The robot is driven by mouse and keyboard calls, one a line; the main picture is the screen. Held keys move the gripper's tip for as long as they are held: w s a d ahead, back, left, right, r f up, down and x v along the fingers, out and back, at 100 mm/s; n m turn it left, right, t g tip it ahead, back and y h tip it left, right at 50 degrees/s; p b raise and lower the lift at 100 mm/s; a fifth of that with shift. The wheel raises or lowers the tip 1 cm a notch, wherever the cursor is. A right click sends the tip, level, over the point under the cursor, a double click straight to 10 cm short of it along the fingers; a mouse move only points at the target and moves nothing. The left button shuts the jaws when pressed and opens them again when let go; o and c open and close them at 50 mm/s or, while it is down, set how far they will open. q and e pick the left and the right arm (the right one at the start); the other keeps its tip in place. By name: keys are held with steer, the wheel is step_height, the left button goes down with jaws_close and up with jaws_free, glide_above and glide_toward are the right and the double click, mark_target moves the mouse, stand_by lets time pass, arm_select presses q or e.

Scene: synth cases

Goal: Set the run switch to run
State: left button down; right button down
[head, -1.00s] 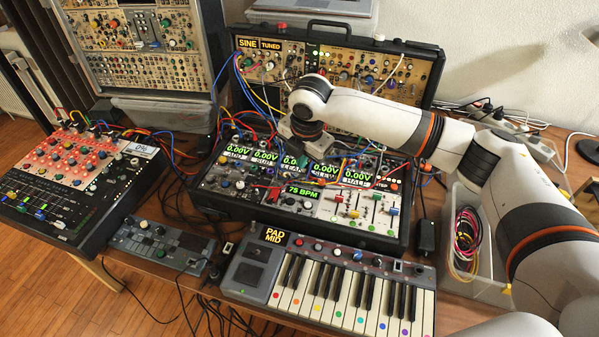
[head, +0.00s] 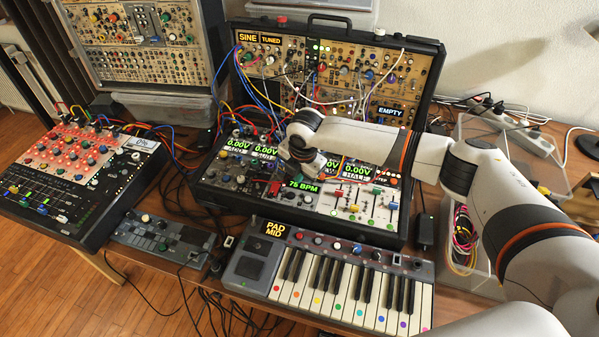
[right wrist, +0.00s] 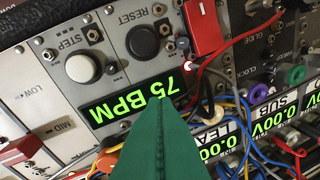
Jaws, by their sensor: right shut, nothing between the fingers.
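A red block-shaped switch part (right wrist: 205,28) stands beside the 75 BPM display (right wrist: 130,95) in the right wrist view. It also shows as a small red piece (head: 274,188) left of that display in the head view. I cannot read a run label on it, nor tell which way it is set. My right gripper (right wrist: 160,105) has green fingers, pressed together and empty. They point at the display's edge, apart from the red part in the picture. In the head view the right gripper (head: 301,172) hangs over the panel above the 75 BPM display. My left gripper is out of view.
A black button (right wrist: 142,42) and a white button (right wrist: 83,69) sit near the display. Patch cables (right wrist: 235,120) crowd the other side. The upright back case (head: 340,75) stands behind the panel, and the keyboard (head: 340,280) lies in front.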

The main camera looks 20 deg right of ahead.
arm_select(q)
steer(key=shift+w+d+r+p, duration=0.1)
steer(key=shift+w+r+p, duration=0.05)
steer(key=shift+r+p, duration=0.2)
arm_select(e)
steer(key=shift+w+d+r+g+y, duration=0.1)
steer(key=shift+w+r+g+y, duration=0.15)
steer(key=shift+g+y, duration=0.25)
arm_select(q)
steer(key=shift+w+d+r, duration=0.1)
arm_select(e)
steer(key=shift+w+d+r+g, duration=0.1)
steer(key=shift+g, duration=0.4)
steer(key=shift+w+y, duration=0.1)
steer(key=shift+y, duration=0.2)
steer(key=shift+w+d+g+y, duration=0.2)
steer(key=shift+g+y, duration=0.2)
steer(key=shift+g, duration=0.4)
steer(key=shift+w+d+b, duration=0.25)
steer(key=shift+w+b, duration=0.1)
steer(key=shift+w, duration=0.05)
steer(key=shift+r, duration=0.1)
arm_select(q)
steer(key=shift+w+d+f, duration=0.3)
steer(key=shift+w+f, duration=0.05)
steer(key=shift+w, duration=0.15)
arm_select(e)
steer(key=shift+s+r, duration=0.1)
steer(key=shift+r, duration=0.1)
